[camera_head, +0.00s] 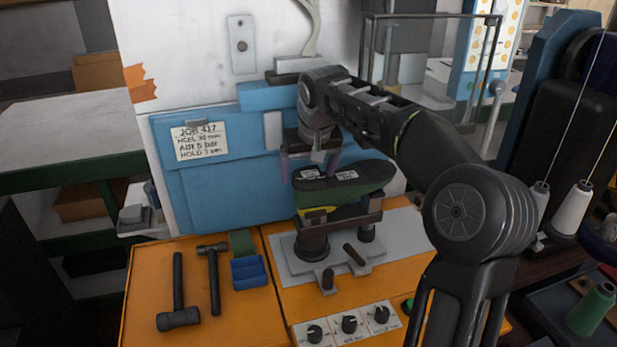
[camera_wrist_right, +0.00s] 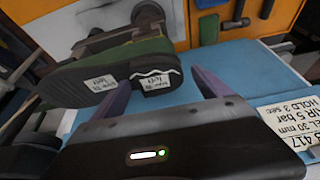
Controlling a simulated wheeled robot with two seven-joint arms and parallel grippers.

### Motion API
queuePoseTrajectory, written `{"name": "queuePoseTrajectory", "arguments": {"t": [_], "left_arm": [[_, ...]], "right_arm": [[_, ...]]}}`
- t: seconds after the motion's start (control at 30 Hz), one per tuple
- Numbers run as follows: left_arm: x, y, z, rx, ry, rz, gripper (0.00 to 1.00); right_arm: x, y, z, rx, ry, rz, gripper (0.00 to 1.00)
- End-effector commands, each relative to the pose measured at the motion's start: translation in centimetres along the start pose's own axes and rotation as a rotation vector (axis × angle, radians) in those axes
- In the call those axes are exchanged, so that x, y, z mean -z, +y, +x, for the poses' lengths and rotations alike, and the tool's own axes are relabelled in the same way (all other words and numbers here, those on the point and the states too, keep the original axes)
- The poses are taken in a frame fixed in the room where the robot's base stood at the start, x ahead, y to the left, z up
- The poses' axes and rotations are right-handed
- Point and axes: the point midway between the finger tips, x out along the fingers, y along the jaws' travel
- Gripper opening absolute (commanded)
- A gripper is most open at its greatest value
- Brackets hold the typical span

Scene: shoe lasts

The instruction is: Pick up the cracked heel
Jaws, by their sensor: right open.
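A dark-soled green shoe last (camera_head: 352,188) lies sole up on the press fixture and also shows in the right wrist view (camera_wrist_right: 60,82). Its sole carries two white labels. The cracked heel (camera_wrist_right: 168,84) is the last's end section, with a jagged white line beside its label; in the head view it is the left end (camera_head: 300,184), partly hidden by my gripper. My right gripper (camera_head: 308,168) is open and empty, with its purple fingers at that end. In the wrist view the heel end lies between the fingertips (camera_wrist_right: 162,76); contact cannot be told. My left gripper is out of view.
A blue press panel (camera_head: 215,195) with a sign (camera_head: 200,142) stands close behind the gripper. Control knobs (camera_head: 349,324) sit at the front. Thread cones (camera_head: 573,207) stand at right.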

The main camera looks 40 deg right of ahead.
Motion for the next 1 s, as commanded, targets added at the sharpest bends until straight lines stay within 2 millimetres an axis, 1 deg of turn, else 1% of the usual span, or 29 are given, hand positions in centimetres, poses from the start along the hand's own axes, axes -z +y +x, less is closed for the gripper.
{"name": "queuePoseTrajectory", "arguments": {"t": [0.1, 0.17, 0.9, 1.0], "left_arm": [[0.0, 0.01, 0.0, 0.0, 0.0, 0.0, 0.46], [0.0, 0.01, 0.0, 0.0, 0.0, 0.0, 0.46], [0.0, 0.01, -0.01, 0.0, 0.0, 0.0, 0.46], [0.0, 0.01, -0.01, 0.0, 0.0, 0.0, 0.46]], "right_arm": [[0.0, 0.0, -0.02, 0.0, 0.0, 0.0, 0.87], [0.0, 0.0, -0.02, 0.0, 0.0, 0.0, 0.82], [-0.01, 0.01, -0.01, 0.0, 0.0, 0.0, 0.21], [0.0, 0.0, -0.02, 0.0, 0.0, 0.0, 0.21]]}}
